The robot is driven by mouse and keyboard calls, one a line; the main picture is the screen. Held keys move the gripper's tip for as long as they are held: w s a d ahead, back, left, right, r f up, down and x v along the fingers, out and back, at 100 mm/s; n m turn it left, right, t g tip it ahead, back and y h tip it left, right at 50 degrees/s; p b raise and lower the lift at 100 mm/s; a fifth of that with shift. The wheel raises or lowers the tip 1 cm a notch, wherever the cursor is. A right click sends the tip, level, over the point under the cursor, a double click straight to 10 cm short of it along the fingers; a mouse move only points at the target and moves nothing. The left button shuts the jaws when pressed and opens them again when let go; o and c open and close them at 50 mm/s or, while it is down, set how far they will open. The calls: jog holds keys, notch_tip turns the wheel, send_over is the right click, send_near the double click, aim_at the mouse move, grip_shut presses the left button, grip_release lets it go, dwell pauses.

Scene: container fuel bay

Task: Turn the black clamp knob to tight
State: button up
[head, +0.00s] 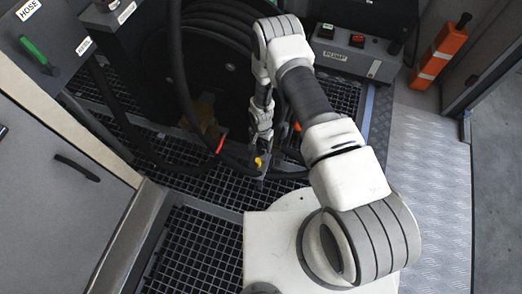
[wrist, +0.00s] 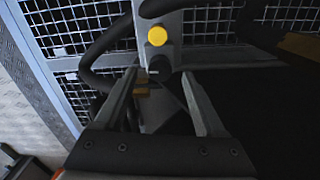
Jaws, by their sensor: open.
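My gripper (wrist: 159,76) is open, with its two dark fingers apart in the wrist view. A small black knob-like part (wrist: 159,64) shows between and just beyond the fingertips; it seems to be the clamp knob, but it is dark and I cannot tell whether a finger touches it. A round yellow cap (wrist: 157,36) sits just past it on a grey bracket (wrist: 172,18). In the head view the yellow cap (head: 258,161) shows just below my gripper (head: 259,148), and the knob cannot be made out there.
A black hose reel (head: 222,70) stands behind my arm, with a thick black hose (head: 181,70) hanging in front. Metal grating (head: 205,250) covers the floor; a grey cabinet (head: 50,170) is left.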

aim_at(261, 149)
jog(key=shift+f+b, duration=0.4)
jog(key=shift+f, duration=1.2)
grip_shut()
